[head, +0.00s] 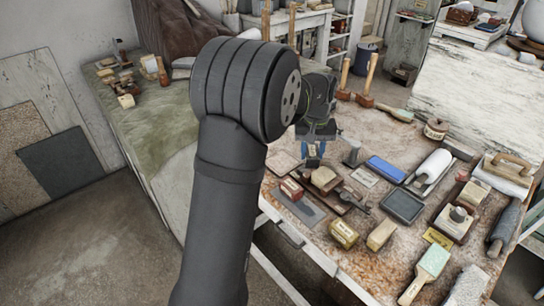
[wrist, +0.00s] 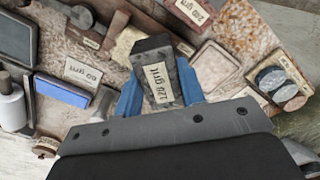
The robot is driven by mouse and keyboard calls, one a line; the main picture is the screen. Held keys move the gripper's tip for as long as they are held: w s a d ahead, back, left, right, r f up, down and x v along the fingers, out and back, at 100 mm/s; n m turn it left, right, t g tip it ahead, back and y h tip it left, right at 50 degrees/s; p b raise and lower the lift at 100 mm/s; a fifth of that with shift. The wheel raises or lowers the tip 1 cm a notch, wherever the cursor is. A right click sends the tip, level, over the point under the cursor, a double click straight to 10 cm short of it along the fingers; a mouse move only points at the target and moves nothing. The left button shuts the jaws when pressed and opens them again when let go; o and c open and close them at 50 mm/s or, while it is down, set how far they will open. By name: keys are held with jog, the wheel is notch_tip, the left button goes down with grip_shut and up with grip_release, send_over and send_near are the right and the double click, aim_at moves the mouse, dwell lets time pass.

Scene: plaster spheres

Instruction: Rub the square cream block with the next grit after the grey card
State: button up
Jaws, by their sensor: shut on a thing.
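My gripper (wrist: 158,82) has blue fingers and is shut on a dark grey block (wrist: 152,52). A cream label on the block reads "120 grit", upside down in the wrist view. In the head view my gripper (head: 313,149) is over the left part of the bench, partly behind my arm. A cream block (wrist: 128,44) lies close beside the held block in the wrist view; it also seems to show in the head view (head: 324,177). A grey flat piece (head: 302,210) lies near the bench's front edge; I cannot tell whether it is the grey card.
A blue block (wrist: 62,91) lies by a card reading "60 grit" (wrist: 83,72).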

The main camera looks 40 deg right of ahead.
aim_at(325, 183)
jog(key=s+d+r, duration=0.1)
jog(key=s+d, duration=0.1)
jog(key=s, duration=0.3)
jog(key=shift+m, duration=0.3)
jog(key=shift+w+d+f, duration=0.1)
jog(key=shift+w+f, duration=0.05)
jog(key=shift+f, duration=1.35)
jog(key=shift+w+f, duration=0.15)
jog(key=shift+f, duration=1.35)
jog(key=shift+f, duration=0.4)
jog(key=shift+s+a+r, duration=0.1)
jog(key=shift+s+a, duration=0.7)
jog(key=shift+w+d, duration=0.1)
